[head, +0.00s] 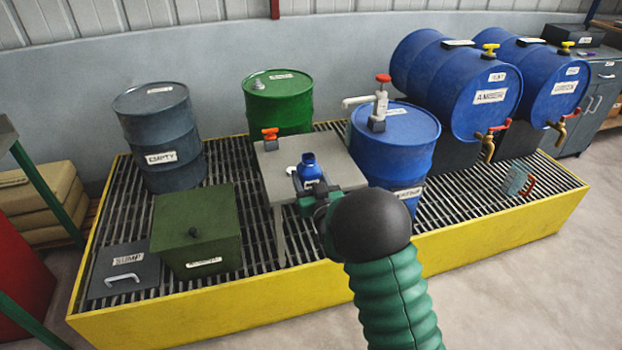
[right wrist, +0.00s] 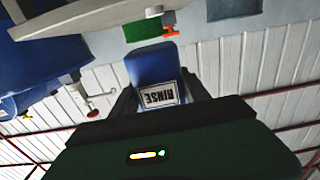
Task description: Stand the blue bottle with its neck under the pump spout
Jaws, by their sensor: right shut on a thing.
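The blue bottle (head: 309,168) is held upright, or nearly so, over the grey stand top; I cannot tell whether its base touches. My right gripper (head: 314,196) is shut on its body. In the right wrist view the bottle (right wrist: 152,66) shows upside down with a RINSE label between the jaws. The white pump (head: 379,108) with a red knob stands on the blue upright drum (head: 395,150). Its spout (head: 355,101) points left, toward the stand, up and to the right of the bottle; the neck is apart from it. My left gripper is not in view.
The grey stand (head: 328,152) carries an orange-handled fitting (head: 270,134) and a small white piece (head: 291,170). A green drum (head: 278,105) is behind. A green box (head: 195,225) stands left on the grating. The yellow tray rim (head: 470,240) runs along the front.

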